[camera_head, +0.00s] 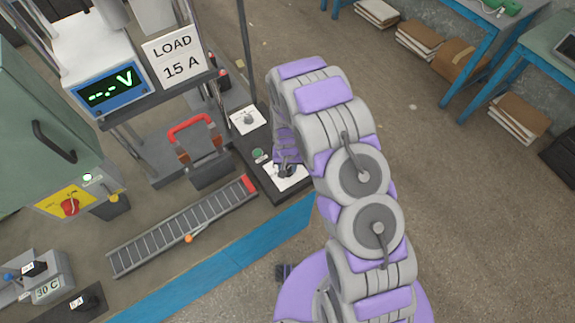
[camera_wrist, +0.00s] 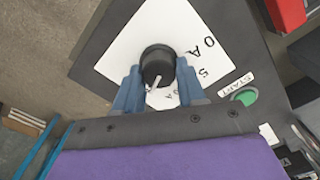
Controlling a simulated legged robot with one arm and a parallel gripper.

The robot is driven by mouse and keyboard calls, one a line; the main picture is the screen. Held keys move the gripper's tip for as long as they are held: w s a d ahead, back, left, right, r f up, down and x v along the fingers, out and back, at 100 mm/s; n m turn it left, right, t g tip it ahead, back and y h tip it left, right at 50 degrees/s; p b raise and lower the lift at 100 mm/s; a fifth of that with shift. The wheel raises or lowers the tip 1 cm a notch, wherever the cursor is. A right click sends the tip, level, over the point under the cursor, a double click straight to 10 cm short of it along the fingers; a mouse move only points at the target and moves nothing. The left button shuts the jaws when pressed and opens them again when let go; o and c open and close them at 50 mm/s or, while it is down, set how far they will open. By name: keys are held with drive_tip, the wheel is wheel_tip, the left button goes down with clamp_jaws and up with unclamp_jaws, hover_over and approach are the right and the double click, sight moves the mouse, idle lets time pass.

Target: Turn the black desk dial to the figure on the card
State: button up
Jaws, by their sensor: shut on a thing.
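The black desk dial (camera_wrist: 158,58) sits on a white scale plate (camera_wrist: 120,62) in the wrist view. My gripper (camera_wrist: 157,76) is shut on it, one blue finger on each side. The dial's white pointer (camera_wrist: 153,84) points down towards my wrist, slightly left. Some scale figures show at the right; those between the fingers are partly hidden. In the head view, my gripper (camera_head: 287,164) is at the dial on the dark desk, and my arm hides part of the plate. The card (camera_head: 174,57) reads LOAD 15 A.
A green START button (camera_wrist: 245,97) sits close to the right finger. A second dial on a white plate (camera_head: 247,120) stands farther back on the desk. A meter (camera_head: 108,90) shows dashes and V. A ladder-like rack (camera_head: 185,228) lies left of the desk.

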sight(287, 168)
drive_tip(key=shift+s, duration=0.15)
drive_tip(key=o, duration=1.1)
drive_tip(key=shift+a, duration=0.1)
drive_tip(key=shift+c, duration=0.2)
drive_tip(key=shift+r, duration=0.6)
wheel_tip(287, 168, up, 16)
drive_tip(key=p, duration=0.1)
drive_tip(key=shift+a, duration=0.1)
